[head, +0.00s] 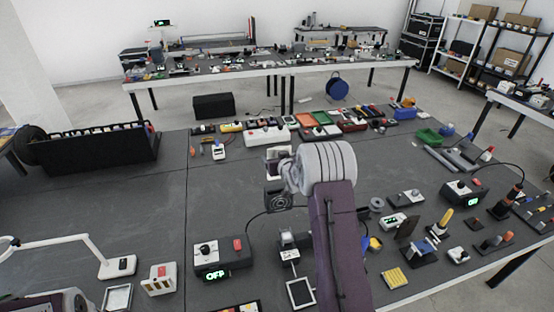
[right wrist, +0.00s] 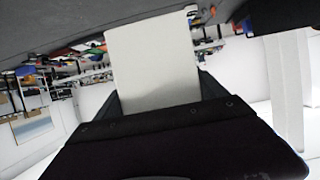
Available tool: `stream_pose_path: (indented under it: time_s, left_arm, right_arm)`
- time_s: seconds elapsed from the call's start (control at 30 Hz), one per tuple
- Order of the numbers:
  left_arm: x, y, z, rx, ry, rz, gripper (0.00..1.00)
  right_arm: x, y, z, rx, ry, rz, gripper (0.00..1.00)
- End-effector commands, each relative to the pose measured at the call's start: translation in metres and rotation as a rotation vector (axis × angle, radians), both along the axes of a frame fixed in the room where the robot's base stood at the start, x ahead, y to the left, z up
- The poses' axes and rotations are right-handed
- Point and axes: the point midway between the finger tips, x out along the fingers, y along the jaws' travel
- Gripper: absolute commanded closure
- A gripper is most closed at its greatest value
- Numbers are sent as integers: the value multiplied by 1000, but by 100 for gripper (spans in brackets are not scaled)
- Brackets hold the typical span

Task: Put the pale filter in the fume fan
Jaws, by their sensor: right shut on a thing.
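My right arm reaches up the middle of the head view, and its right gripper (head: 277,165) is over the table, mostly hidden behind the pale ribbed wrist. In the right wrist view a flat, off-white panel, the pale filter (right wrist: 154,62), stands out from my right gripper, which is shut on it. A dark box with a round grille, which looks like the fume fan (head: 278,201), stands on the table just below the gripper in the picture. The filter appears apart from it. My left gripper is not in view; part of my left arm shows at the bottom left.
A control box (head: 222,258) reading OFF, with a cable, stands left of my right arm. A white lamp arm (head: 85,245) is at the left. Coloured trays (head: 312,119) and a black bin (head: 98,150) are at the back. The table's left middle is clear.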

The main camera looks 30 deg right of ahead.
Motion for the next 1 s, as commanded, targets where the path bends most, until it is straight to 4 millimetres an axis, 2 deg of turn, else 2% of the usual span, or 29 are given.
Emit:
stream_pose_path:
  time_s: [0.4, 0.5, 1.0]
  left_arm:
    - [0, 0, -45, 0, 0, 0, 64]
    - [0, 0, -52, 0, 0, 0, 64]
    - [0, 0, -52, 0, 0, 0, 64]
  right_arm:
    - [0, 0, -49, 0, 0, 0, 58]
    - [0, 0, -57, 0, -1, 0, 58]
    - [0, 0, -57, 0, 0, 0, 58]
